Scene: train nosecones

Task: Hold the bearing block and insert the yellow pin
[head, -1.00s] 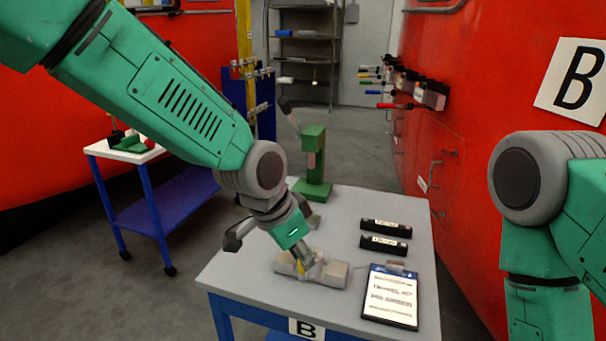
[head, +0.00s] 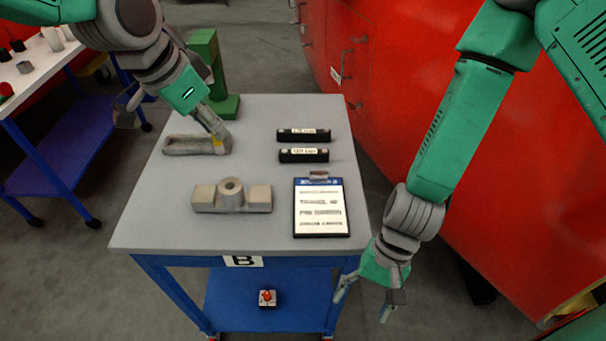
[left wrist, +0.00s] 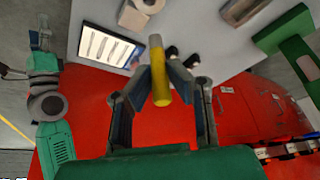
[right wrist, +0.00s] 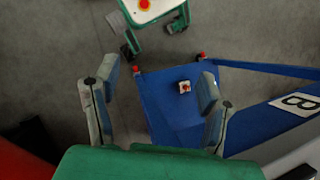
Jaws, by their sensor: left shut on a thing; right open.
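The grey bearing block (head: 232,197), with a round boss and hole in its middle, lies on the table; part of it shows at the top of the left wrist view (left wrist: 138,14). My left gripper (head: 218,137) is shut on the yellow pin (left wrist: 158,72), behind the block and in front of the grey tray as the head view shows it. The pin is apart from the block. My right gripper (head: 366,300) is open and empty, off the table's front right corner; its spread fingers also show in the right wrist view (right wrist: 157,90).
A shallow grey tray (head: 180,145) lies at the table's back left, before a green press (head: 225,105). Two black labelled bars (head: 304,155) and a clipboard (head: 320,225) lie on the right. A small red-button box (head: 267,298) sits on the blue lower shelf (head: 235,290).

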